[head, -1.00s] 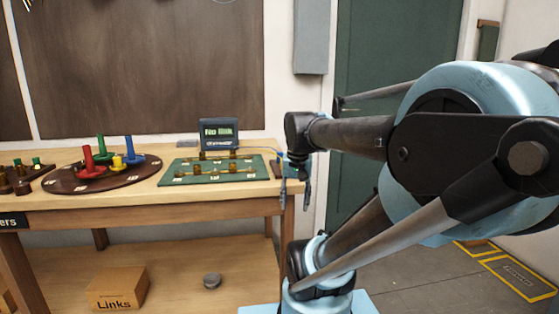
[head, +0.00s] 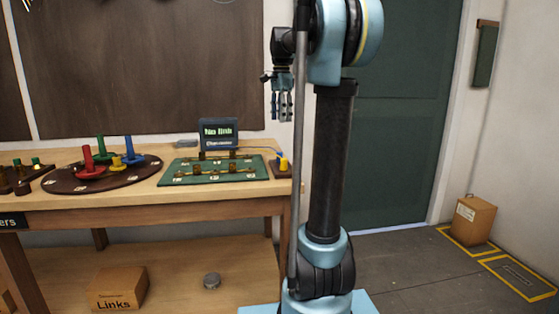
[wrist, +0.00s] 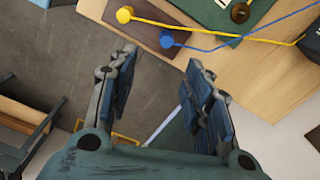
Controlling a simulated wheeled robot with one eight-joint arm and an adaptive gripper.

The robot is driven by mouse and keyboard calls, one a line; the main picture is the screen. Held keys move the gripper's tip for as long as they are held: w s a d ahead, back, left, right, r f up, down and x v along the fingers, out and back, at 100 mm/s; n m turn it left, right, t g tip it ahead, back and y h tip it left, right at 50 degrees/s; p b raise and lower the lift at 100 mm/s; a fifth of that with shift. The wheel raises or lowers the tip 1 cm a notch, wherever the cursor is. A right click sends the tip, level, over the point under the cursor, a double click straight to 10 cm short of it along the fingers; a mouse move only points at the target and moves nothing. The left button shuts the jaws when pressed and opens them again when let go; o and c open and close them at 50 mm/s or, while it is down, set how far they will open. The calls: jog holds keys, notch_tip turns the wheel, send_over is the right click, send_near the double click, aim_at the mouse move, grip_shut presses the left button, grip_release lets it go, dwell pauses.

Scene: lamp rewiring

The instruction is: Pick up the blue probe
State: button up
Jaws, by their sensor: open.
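The blue probe (wrist: 166,40) stands in a dark brown holder (wrist: 145,32) at the table's right end, with a blue wire running from it. A yellow probe (wrist: 124,15) with a yellow wire stands beside it in the same holder. In the head view the yellow probe (head: 283,163) shows, with a little blue behind it. My gripper (head: 282,112) is open and empty, pointing down, well above the holder. In the wrist view my gripper (wrist: 161,58) shows its two fingers apart, with the blue probe just beyond their tips.
A green board (head: 215,175) with brass posts and a meter (head: 218,133) stand left of the holder. A round brown board (head: 103,185) carries red, green, yellow and blue pegs. A box (head: 118,290) sits on the lower shelf. The air around my gripper is clear.

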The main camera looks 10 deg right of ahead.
aim_at(280, 154)
jog(key=shift+m, duration=0.3)
jog(key=f, duration=0.5)
jog(key=w+f, duration=0.1)
jog(key=f, duration=1)
jog(key=shift+w+a+f, duration=0.1)
jog(key=shift+w+f, duration=0.15)
jog(key=shift+f, duration=0.05)
grip_shut()
